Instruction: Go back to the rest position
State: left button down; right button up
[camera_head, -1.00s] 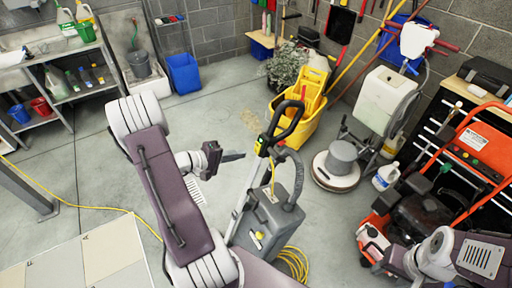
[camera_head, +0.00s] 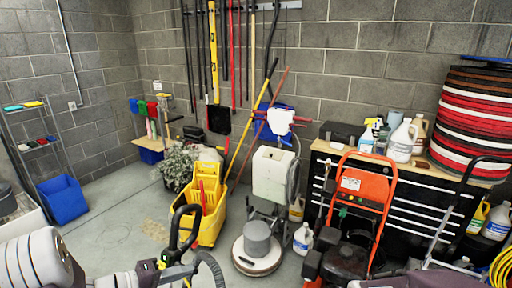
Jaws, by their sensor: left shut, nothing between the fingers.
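My left gripper (camera_head: 180,271) shows at the bottom edge, left of centre, shut and empty. Its fingers point right, close to the black handle (camera_head: 184,226) of a grey machine; I cannot tell if they touch it. The white and purple links of my left arm fill the bottom left corner. Parts of my right arm show at the bottom right edge, but its gripper is out of view. A tall stack of red, black and white buffer pads (camera_head: 470,120) stands on the workbench at the right.
A yellow mop bucket (camera_head: 208,222) and a floor buffer (camera_head: 257,250) stand in the middle. An orange-framed machine (camera_head: 365,185) stands before the black workbench (camera_head: 440,212). A blue bin (camera_head: 62,200) is at left.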

pick_arm(q)
jog(key=s+d+f+m+g+y, duration=0.2)
jog(key=s+d+m+g, duration=0.7)
jog(key=s+d, duration=0.55)
jog(key=s+a+f+m+g+y, duration=0.1)
jog(key=s+a+f+y, duration=0.2)
jog(key=y, duration=0.2)
jog(key=w+a+f+n+t+y, duration=0.1)
jog(key=w+a+n+t+y, duration=0.1)
jog(key=a, duration=0.4)
jog(key=shift+w+a+f+n+y, duration=0.35)
jog(key=shift+w+n+y, duration=0.3)
jog(key=shift+n, duration=0.25)
